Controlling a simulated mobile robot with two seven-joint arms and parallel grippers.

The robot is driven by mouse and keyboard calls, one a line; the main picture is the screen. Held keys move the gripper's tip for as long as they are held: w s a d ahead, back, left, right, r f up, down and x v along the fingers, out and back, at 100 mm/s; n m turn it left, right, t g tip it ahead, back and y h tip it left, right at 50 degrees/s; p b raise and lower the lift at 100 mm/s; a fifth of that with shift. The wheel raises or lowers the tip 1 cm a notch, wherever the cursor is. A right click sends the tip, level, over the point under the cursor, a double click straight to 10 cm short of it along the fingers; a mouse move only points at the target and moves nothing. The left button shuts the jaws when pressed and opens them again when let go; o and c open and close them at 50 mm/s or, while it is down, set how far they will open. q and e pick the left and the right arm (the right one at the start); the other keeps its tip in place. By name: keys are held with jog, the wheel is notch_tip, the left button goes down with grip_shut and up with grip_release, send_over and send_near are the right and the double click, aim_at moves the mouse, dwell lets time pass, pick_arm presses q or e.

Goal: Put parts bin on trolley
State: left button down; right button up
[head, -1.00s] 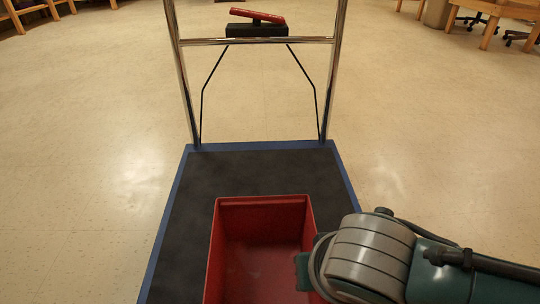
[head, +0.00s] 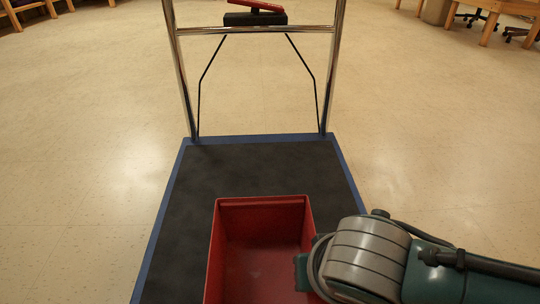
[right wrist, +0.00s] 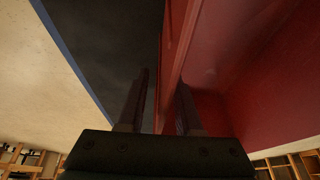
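The red parts bin (head: 258,256) is at the bottom middle of the head view, over the near part of the trolley's black deck (head: 262,165) with its blue rim. It looks empty; its near end is cut off. In the right wrist view, the fingers of my right gripper (right wrist: 160,102) straddle the bin's side wall (right wrist: 183,45), one on each side. The bin keeps its place relative to my arm, so the gripper is shut on the wall. I cannot tell whether the bin's underside touches the deck. My left gripper is out of view.
The trolley's chrome handle frame (head: 258,31) rises at the deck's far end, with a black box (head: 255,19) and a red item (head: 254,6) behind its bar. The deck's far part is bare. Pale floor around it is clear; wooden benches (head: 502,8) stand far off.

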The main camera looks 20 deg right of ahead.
jog(key=p+v, duration=1)
jog(key=v, duration=0.2)
jog(key=shift+w, duration=0.15)
jog(key=shift+r, duration=0.2)
jog(key=s+d+r+n+y, duration=0.1)
jog(key=s+d+r+n, duration=0.3)
jog(key=s+r, duration=0.5)
notch_tip(320, 180, up, 3)
jog(key=shift+d+f+n+g, duration=0.15)
jog(key=shift+d+n+g, duration=0.2)
jog(key=shift+n, duration=0.25)
